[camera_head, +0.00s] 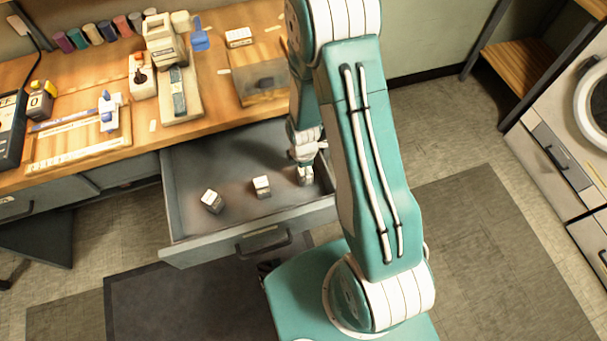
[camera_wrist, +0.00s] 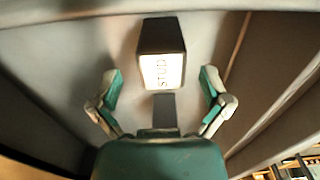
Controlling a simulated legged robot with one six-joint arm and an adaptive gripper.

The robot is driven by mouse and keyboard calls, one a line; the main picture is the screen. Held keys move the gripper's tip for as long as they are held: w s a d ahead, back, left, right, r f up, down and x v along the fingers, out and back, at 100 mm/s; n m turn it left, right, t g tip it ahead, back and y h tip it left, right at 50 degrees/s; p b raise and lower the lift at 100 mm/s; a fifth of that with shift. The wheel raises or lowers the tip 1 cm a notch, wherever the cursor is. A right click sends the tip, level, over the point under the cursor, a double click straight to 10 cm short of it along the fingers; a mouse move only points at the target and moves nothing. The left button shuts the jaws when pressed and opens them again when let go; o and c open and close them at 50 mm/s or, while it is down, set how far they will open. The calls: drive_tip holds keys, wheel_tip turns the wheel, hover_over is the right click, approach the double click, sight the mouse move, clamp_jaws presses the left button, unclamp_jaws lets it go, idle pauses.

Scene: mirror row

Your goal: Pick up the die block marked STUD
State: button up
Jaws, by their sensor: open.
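The die block marked STUD (camera_wrist: 162,68) has dark sides and a pale lettered face. In the wrist view it stands in the drawer, ahead of and between the fingers of my gripper (camera_wrist: 164,100). The fingers are spread on either side and do not appear to touch it. In the head view my gripper (camera_head: 304,168) reaches down into the right part of the open drawer (camera_head: 185,165). A pale-faced block (camera_head: 306,177) shows at its tip there, partly hidden and too small to read.
Two other blocks lie in the drawer, one in the middle (camera_head: 262,187) and one tilted at left (camera_head: 212,201). The drawer's right wall is close to my gripper. The bench (camera_head: 140,145) above carries a wooden box (camera_head: 262,85) and several tools.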

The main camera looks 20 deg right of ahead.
drive_tip(key=f, duration=0.3)
drive_tip(key=shift+d+f, duration=0.15)
drive_tip(key=shift+d, duration=0.15)
drive_tip(key=shift+a, duration=0.15)
clamp_jaws()
